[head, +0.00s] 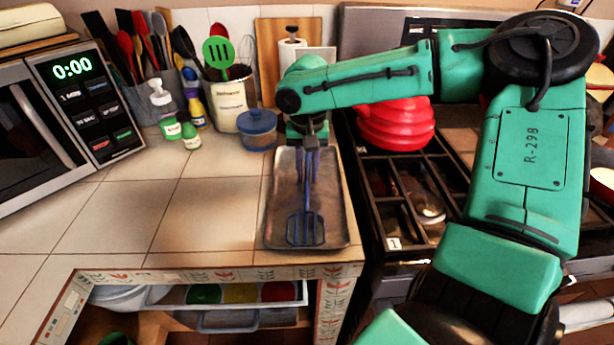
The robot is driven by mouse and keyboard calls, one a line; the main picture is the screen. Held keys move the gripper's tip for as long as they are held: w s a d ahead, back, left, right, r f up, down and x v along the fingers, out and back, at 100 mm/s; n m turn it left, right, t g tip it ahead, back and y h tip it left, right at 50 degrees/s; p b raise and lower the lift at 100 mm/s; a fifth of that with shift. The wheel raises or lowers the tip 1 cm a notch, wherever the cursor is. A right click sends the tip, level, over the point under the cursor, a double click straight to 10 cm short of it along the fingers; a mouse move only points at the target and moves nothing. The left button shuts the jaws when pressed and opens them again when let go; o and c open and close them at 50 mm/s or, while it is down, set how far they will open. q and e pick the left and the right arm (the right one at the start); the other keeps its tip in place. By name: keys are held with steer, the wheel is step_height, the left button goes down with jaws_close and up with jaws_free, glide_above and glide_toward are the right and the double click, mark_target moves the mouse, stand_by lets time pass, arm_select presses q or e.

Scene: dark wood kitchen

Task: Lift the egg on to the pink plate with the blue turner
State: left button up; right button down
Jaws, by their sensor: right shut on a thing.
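My right gripper (309,146) is above the back of a metal tray (335,232) on the tiled counter. It is shut on the handle of the blue turner (305,229). The turner's slotted head is low over or on the front of the tray; I cannot tell whether it touches. A small pale, shiny thing (431,214) shows between the bars of the dark stove; I cannot tell if it is the egg. I cannot make out the pink plate. My left gripper is not in view.
A blue lidded jar (258,130), bottles (190,131) and a utensil crock (229,103) stand at the back. A microwave (75,115) is at left. The middle counter (190,205) is clear.

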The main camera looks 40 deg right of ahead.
mark_target(308, 178)
steer(key=shift+r, duration=0.1)
step_height(308, 178, up, 20)
steer(key=p, duration=0.2)
steer(key=shift+p, duration=0.3)
